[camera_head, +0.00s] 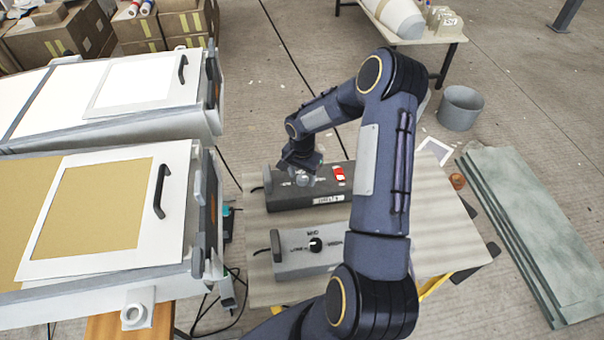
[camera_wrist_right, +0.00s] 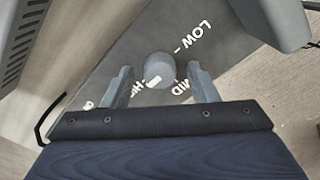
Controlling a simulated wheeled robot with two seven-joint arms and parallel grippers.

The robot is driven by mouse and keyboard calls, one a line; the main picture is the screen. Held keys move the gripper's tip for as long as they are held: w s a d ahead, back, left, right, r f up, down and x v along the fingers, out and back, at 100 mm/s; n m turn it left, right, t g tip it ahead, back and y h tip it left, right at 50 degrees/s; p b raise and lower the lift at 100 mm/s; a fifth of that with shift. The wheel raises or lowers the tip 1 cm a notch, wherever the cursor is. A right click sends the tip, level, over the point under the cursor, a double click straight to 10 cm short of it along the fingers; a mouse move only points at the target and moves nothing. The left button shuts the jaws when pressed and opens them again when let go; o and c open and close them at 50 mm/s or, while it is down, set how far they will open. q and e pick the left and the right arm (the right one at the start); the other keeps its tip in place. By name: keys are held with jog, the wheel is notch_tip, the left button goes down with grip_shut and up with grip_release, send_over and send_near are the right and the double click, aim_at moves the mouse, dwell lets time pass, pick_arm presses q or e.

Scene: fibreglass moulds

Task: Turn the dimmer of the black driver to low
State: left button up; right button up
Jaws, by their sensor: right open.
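The black driver (camera_head: 290,201) is a dark box on the table, with a red switch (camera_head: 338,174) on its top. Its dimmer is a round grey knob (camera_wrist_right: 159,68) in the right wrist view, with a white mark on its lower edge. The words LOW, MID and a partly hidden HIGH are printed around it. My right gripper (camera_head: 302,178) is over the driver's top, pointing down. In the wrist view my right gripper (camera_wrist_right: 160,84) is open, with one finger on each side of the knob; contact cannot be told. My left gripper is out of view.
A light grey driver (camera_head: 290,264) with a black knob (camera_head: 315,245) stands nearer on the table (camera_head: 450,232). White-framed mould units (camera_head: 110,260) stand at the left. A bucket (camera_head: 460,108) and greenish boards (camera_head: 535,225) are on the floor at the right.

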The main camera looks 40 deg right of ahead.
jog(key=shift+f, duration=0.15)
jog(key=c, duration=1)
jog(key=shift+o, duration=0.2)
